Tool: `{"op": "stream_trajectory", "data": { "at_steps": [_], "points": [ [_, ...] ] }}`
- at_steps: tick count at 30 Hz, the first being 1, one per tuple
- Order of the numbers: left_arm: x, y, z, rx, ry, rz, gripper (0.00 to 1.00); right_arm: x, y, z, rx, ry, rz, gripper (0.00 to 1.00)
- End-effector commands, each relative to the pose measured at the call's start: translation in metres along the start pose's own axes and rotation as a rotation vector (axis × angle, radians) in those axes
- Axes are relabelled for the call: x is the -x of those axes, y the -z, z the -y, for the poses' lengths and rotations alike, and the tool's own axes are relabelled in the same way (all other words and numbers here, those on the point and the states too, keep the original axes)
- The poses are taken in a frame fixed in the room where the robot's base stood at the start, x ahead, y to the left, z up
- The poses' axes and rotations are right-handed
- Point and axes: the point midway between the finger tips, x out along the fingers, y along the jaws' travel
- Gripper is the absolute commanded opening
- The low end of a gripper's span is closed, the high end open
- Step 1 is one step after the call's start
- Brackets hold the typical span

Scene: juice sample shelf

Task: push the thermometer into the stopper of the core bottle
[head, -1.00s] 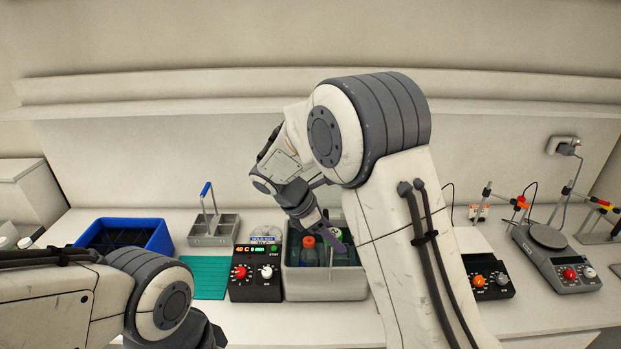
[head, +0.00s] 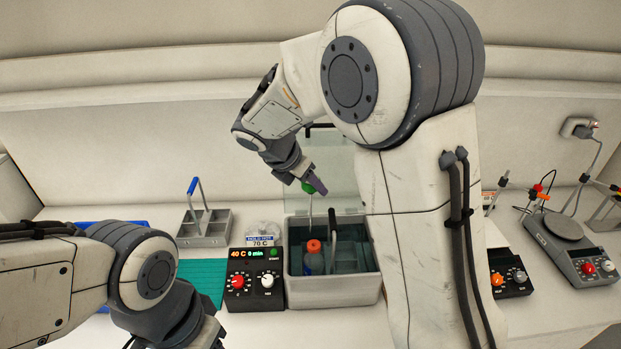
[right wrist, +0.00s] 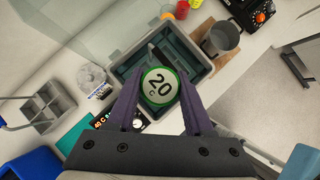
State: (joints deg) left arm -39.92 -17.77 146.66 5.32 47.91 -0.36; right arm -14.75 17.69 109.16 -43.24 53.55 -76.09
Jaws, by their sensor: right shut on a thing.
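A thermometer with a round green-rimmed head (head: 307,187) and a thin pale stem is in my right gripper (head: 317,184). Its face, marked 20 C, shows between the two purple fingers of the right gripper (right wrist: 160,80) in the right wrist view (right wrist: 160,87). The stem hangs down above the grey water bath (head: 333,293). A bottle with an orange top (head: 314,246) and bluish body stands inside the bath, below the stem and apart from the gripper. In the right wrist view the thermometer head hides the bottle. My left gripper's fingers are out of view; only that arm shows.
A dark handle (head: 333,231) stands up in the bath beside the bottle. A control box (head: 254,277) reading 40 C sits left of the bath. A clear lid (head: 334,172) stands behind. A grey caddy (head: 203,228) and green mat (head: 201,280) lie further left.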

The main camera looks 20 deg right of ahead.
Motion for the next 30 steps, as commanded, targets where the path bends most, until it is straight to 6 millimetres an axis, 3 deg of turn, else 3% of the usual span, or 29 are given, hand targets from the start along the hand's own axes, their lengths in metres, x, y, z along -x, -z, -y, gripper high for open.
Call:
{"op": "stream_trajectory", "data": {
  "at_steps": [16, 30],
  "points": [
    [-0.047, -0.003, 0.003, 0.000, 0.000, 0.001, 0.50, -0.041, 0.021, 0.005, -0.010, 0.006, 0.000, 0.00],
    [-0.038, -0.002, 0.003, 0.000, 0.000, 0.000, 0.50, -0.036, 0.020, 0.003, -0.008, 0.005, 0.007, 0.00]
  ]
}}
